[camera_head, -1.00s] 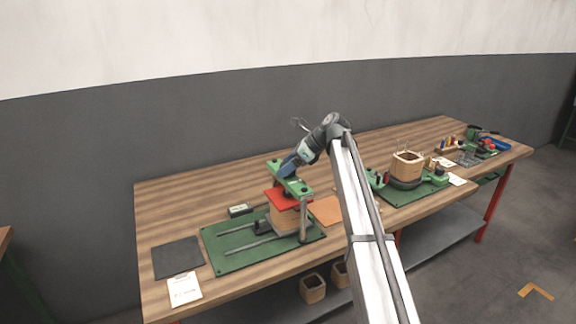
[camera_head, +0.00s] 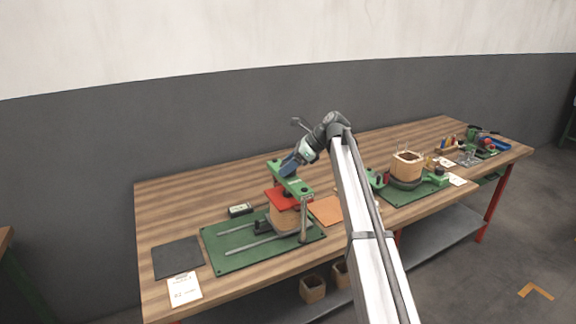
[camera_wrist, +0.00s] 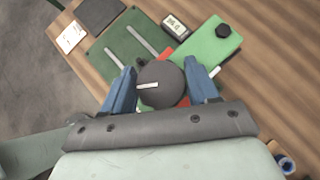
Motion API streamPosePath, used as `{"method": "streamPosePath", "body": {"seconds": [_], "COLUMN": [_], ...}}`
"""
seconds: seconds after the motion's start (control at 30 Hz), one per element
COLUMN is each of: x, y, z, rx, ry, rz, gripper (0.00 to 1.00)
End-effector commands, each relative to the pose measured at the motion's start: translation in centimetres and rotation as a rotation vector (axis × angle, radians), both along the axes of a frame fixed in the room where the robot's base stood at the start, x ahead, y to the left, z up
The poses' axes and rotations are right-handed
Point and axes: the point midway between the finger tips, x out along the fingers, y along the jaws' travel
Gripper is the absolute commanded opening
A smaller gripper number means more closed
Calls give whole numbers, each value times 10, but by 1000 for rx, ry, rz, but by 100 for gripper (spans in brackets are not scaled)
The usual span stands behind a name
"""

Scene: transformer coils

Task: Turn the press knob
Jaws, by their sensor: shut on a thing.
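The press stands on a green base plate (camera_head: 222,257) on the bench, with a green top beam (camera_head: 291,181) and a red plate (camera_head: 281,199) below it, over a wooden coil block (camera_head: 284,219). In the wrist view the round dark press knob (camera_wrist: 161,84) with a white mark sits between the two blue fingers of my gripper (camera_wrist: 160,88). The fingers are shut on the knob from both sides. In the head view my gripper (camera_head: 290,166) is on top of the beam and hides the knob.
A small meter (camera_head: 240,210) lies behind the press. A dark mat (camera_head: 177,257) and a paper card (camera_head: 185,289) lie at left. An orange sheet (camera_head: 327,210) lies right of the press. Another green mat with a wooden coil (camera_head: 407,163) stands farther right.

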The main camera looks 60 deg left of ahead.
Motion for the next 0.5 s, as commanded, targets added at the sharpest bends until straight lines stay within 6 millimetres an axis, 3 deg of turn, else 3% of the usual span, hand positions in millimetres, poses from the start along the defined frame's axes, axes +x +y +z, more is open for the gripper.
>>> {"method": "streamPosePath", "body": {"seconds": [0.5], "x": [2], "y": [2], "z": [0], "rx": [-2], "ry": [1], "rz": [387], "gripper": [28]}}
